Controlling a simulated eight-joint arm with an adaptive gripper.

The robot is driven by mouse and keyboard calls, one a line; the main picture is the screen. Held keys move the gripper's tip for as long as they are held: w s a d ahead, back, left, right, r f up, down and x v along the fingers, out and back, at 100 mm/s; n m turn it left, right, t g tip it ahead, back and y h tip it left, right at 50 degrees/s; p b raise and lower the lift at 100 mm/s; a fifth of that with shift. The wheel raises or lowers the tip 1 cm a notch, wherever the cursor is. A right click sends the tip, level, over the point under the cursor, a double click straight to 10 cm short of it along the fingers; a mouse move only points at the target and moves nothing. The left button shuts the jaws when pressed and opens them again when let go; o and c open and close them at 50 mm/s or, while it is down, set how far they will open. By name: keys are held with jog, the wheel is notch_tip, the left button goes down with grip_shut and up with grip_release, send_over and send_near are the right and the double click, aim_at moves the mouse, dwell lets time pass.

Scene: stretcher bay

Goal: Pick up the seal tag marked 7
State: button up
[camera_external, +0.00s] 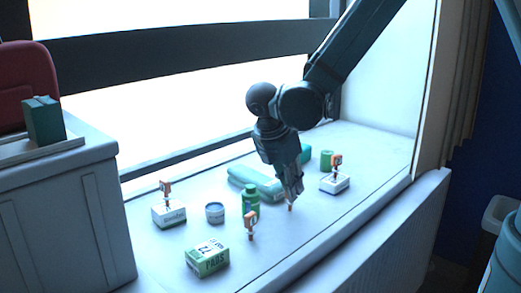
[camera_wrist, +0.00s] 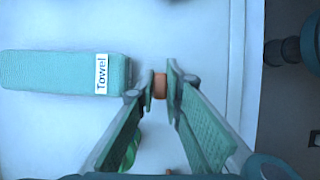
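My gripper (camera_external: 290,196) points down at the counter, right of the green bottle. In the wrist view its fingertips (camera_wrist: 160,87) are close together on either side of a small orange seal tag (camera_wrist: 160,85), with no clear gap. This tag's lower part (camera_external: 290,208) shows under the fingertips in the external view. Its marking is hidden or too small to read. Other orange-and-white tags stand upright: one on the left box (camera_external: 166,187), one on the right box (camera_external: 336,160), one near the front (camera_external: 250,219). I cannot read their numbers.
A teal towel pack (camera_external: 256,183) lies behind my gripper; its label shows in the wrist view (camera_wrist: 102,73). A green bottle (camera_external: 250,203), a small round tin (camera_external: 214,212), a pads box (camera_external: 207,257) and a green roll (camera_external: 326,160) stand around. The counter's front right is clear.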

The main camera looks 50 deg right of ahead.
jog(key=shift+r, duration=0.15)
jog(key=shift+c, duration=0.3)
jog(key=shift+r, duration=4.9)
